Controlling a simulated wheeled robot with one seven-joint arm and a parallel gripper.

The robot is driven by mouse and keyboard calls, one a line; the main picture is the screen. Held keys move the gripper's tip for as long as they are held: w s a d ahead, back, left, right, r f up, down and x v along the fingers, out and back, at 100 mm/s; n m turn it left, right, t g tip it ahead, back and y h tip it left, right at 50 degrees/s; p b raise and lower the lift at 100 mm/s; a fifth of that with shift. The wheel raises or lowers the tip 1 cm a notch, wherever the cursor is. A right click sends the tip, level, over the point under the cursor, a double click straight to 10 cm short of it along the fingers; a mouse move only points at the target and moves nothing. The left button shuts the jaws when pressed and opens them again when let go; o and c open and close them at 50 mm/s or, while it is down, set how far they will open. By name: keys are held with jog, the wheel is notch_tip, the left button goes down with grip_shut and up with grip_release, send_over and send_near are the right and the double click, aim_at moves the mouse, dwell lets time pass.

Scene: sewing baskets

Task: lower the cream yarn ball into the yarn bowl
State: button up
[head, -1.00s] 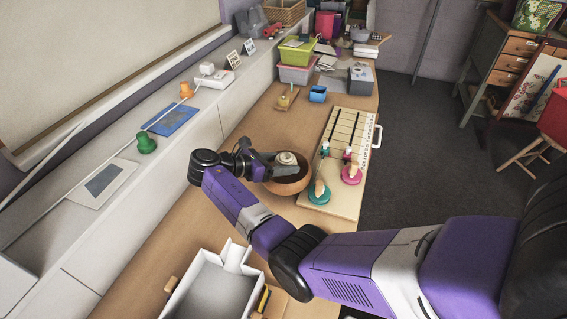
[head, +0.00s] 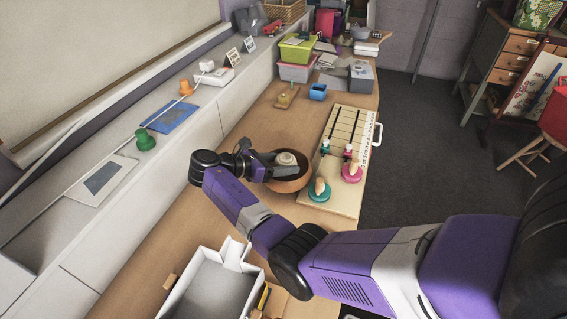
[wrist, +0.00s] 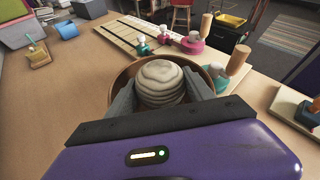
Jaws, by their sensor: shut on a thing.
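The cream yarn ball (wrist: 161,82) is between the two fingers of my gripper (wrist: 165,95), which is shut on it. The brown yarn bowl (wrist: 119,80) is around and below the ball in the wrist view; its rim shows past both fingers. In the head view the ball (head: 286,158) is at the mouth of the bowl (head: 290,184), with my gripper (head: 272,160) reaching in from the left. The ball's underside is hidden, so I cannot tell whether it touches the bowl's bottom.
A wooden board (head: 345,140) with dark lines and pink and teal stamp-like pieces stands just right of the bowl. A white open box (head: 240,255) is at the near end. A blue cup (head: 318,92) stands farther back. The table left of my gripper is mostly clear.

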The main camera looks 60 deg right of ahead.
aim_at(284, 157)
jog(key=o, duration=1.4)
jog(key=shift+o, duration=0.2)
notch_tip(284, 157, up, 20)
jog(key=p, duration=0.3)
jog(key=shift+s, duration=0.1)
